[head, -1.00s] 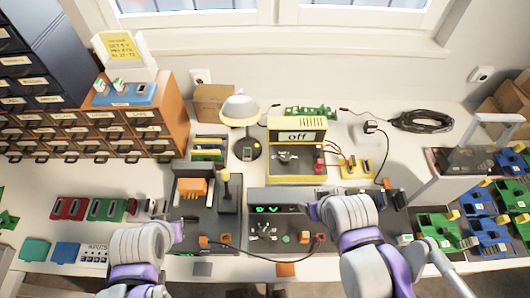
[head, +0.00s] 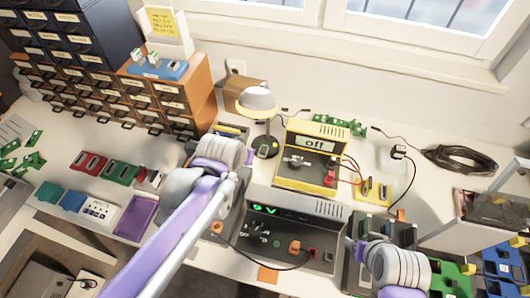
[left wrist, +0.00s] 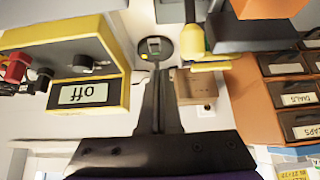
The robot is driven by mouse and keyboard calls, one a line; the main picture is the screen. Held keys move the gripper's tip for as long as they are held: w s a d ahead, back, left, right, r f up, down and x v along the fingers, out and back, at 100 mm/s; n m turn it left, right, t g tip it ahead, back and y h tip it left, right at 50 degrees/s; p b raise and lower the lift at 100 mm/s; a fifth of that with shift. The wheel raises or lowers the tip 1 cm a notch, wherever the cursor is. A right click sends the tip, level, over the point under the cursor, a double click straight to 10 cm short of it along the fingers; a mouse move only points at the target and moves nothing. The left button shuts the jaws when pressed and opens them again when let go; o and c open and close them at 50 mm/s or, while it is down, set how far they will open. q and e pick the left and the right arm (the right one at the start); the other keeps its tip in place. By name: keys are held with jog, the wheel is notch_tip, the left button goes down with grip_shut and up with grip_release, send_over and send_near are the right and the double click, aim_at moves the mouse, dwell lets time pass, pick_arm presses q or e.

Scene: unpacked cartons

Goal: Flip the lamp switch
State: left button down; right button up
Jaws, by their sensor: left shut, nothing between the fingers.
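The desk lamp (head: 257,103) stands at the back of the bench, with a pale rounded shade and a dark round base. A small switch block (head: 265,149) sits on the front of the base. In the left wrist view the base (left wrist: 165,53) and the switch block (left wrist: 154,45) show just beyond my fingertips. My left gripper (left wrist: 159,75) is shut and empty, pointing at the base; I cannot tell whether it touches. In the head view my left wrist hides part of the area left of the lamp. My right gripper (head: 353,243) is low at the right, its fingers unclear.
A yellow power supply (head: 310,150) reading "off" stands right of the lamp. A cardboard box (head: 243,93) is behind it. An orange drawer cabinet (head: 205,95) is at the left. A grey instrument (head: 295,230) with a green display is in front.

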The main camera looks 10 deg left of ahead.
jog(key=shift+s+d+f+b, duration=0.1)
jog(key=shift+f+b, duration=0.2)
jog(key=shift+f, duration=0.25)
pick_arm(q)
jog(key=shift+t, duration=0.3)
jog(key=w, duration=0.3)
jog(key=w+d, duration=0.1)
jog(key=w, duration=0.1)
jog(key=shift+d+f, duration=0.1)
jog(key=shift+f, duration=0.25)
jog(key=b, duration=0.1)
send_over(263, 149)
jog(key=s, duration=0.2)
notch_tip(263, 149, down, 8)
jog(key=shift+f, duration=0.2)
pick_arm(e)
jog(key=shift+s+f, duration=0.15)
jog(key=shift+f, duration=0.55)
pick_arm(q)
jog(key=shift+s+f+b, duration=0.15)
jog(key=shift+f, duration=0.45)
jog(key=shift+s+f+b, duration=0.15)
jog(key=shift+f, duration=0.45)
pick_arm(e)
jog(key=shift+f, duration=0.15)
pick_arm(q)
jog(key=shift+s+f, duration=0.1)
jog(key=shift+f, duration=0.4)
